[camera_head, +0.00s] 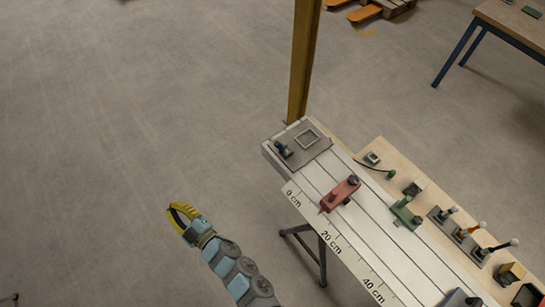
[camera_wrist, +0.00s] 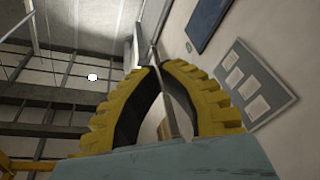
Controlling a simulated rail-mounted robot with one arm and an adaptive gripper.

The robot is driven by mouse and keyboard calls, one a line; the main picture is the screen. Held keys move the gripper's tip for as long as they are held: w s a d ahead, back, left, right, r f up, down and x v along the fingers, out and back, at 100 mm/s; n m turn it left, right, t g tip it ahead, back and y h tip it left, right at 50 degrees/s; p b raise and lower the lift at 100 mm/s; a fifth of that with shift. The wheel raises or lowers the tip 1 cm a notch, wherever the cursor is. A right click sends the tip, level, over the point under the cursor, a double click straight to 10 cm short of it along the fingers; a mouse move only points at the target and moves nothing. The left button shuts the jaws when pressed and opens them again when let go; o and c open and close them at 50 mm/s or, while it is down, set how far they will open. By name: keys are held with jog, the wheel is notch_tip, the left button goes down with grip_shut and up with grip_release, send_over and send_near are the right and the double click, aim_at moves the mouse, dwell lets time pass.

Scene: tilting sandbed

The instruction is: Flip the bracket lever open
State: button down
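My gripper (camera_head: 172,208) hangs over bare floor, left of and apart from the bench. Its yellow ribbed fingers curve in so that their tips come together, with nothing held between them. The tips show at the middle of the wrist view (camera_wrist: 155,65).
The slotted bench (camera_head: 370,235) has a printed scale (camera_head: 330,238) on its near edge. On it are a red clamp (camera_head: 338,196), a green fitting (camera_head: 404,212) and a grey plate (camera_head: 300,145). A yellow post (camera_head: 303,65) stands behind. Floor left of the bench is clear.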

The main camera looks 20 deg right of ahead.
jog(key=w+d+f+n+g+h+b, duration=0.1)
jog(key=w+f+h+b, duration=0.1)
jog(key=f, duration=0.5)
jog(key=w+d+f+g+h+b, duration=0.1)
jog(key=w+d+f+h+b, duration=0.15)
jog(key=f, duration=0.55)
jog(key=w+d+f+g+h+b, duration=0.1)
jog(key=w+d+f+h+b, duration=0.3)
jog(key=d+f+h+b, duration=0.3)
jog(key=w+d+r+m+h+b, duration=0.1)
jog(key=w+d+r+h+b, duration=0.1)
jog(key=d+h+b, duration=0.8)
jog(key=s+d+r+m+g+h+b, duration=0.1)
jog(key=s+d+r+m+h, duration=0.1)
jog(key=s+r+m+h, duration=0.1)
jog(key=s+d+r+m+g+h+b, duration=0.1)
jog(key=s+d+r+m+h+b, duration=0.1)
jog(key=r+h, duration=0.3)
notch_tip(320, 180, up, 3)
jog(key=shift+s+d+f+m, duration=0.15)
jog(key=shift+s+d+m, duration=0.05)
jog(key=shift+s+m, duration=0.35)
